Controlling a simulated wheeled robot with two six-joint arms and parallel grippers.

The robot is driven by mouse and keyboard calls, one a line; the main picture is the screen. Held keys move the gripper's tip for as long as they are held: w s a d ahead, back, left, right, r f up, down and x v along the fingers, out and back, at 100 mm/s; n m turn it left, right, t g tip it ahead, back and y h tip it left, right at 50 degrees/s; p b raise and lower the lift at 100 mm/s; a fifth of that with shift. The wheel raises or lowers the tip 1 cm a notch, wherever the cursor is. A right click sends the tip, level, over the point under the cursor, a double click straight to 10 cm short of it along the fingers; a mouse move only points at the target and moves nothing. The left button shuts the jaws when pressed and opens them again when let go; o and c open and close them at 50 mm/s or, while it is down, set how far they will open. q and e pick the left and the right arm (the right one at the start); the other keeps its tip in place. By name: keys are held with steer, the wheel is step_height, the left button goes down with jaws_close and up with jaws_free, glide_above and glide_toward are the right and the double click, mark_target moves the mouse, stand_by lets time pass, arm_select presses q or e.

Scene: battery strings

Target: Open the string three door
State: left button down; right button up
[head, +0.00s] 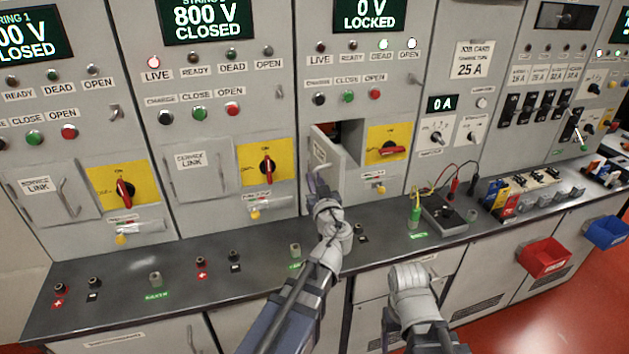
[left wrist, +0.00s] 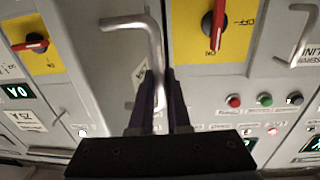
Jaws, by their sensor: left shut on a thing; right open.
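The string three door (head: 326,148) is a small grey panel on the third cabinet. It stands partly open, swung outward, with a dark gap (head: 350,130) behind its edge. My left gripper (head: 318,186) is at this door, shut on its bent metal handle (left wrist: 150,35). In the left wrist view the handle runs down between the two dark fingers of the left gripper (left wrist: 160,95). The rest of the handle is largely hidden in the head view. My right arm shows low in the head view, but I cannot make out its gripper.
The string three display (head: 370,13) reads 0 V LOCKED. Beside the door is a yellow plate with a red rotary switch (head: 392,150), its handle roughly sideways. A black worktop (head: 140,265) with terminals runs below. A tester (head: 445,212) with leads and a red bin (head: 544,257) are to the right.

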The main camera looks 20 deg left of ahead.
arm_select(q)
steer(key=c, duration=0.9)
jaws_free()
steer(key=shift+w, duration=0.1)
